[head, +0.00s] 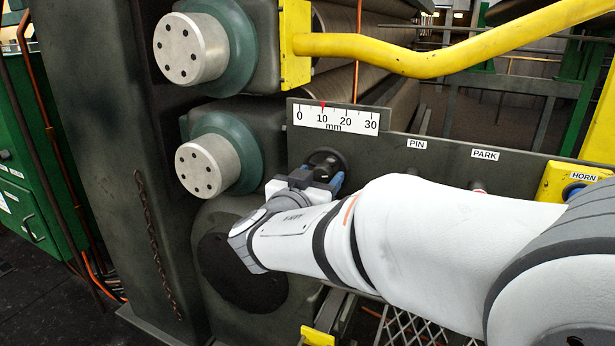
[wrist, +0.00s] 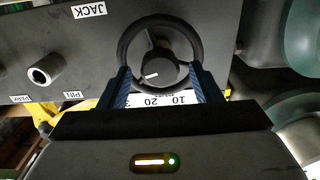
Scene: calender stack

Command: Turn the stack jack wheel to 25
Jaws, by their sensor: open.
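The jack wheel (head: 327,158) is a small black handwheel on the dark panel under the mm scale (head: 336,117). The scale's red pointer (head: 322,103) stands at about 10. In the wrist view the wheel (wrist: 158,42) faces the camera, with a white mark on its hub, below a JACK label. My gripper (head: 313,182) is at the wheel and partly hides it in the head view. In the wrist view the open blue fingers of my gripper (wrist: 160,73) lie on either side of the wheel, overlapping its lower rim. I cannot tell whether they touch it.
To the right on the panel are PIN (head: 417,144) and PARK (head: 485,154) labels and a yellow HORN box (head: 575,183). A yellow bent bar (head: 400,55) crosses above. Round roll ends (head: 192,48) stick out at the left.

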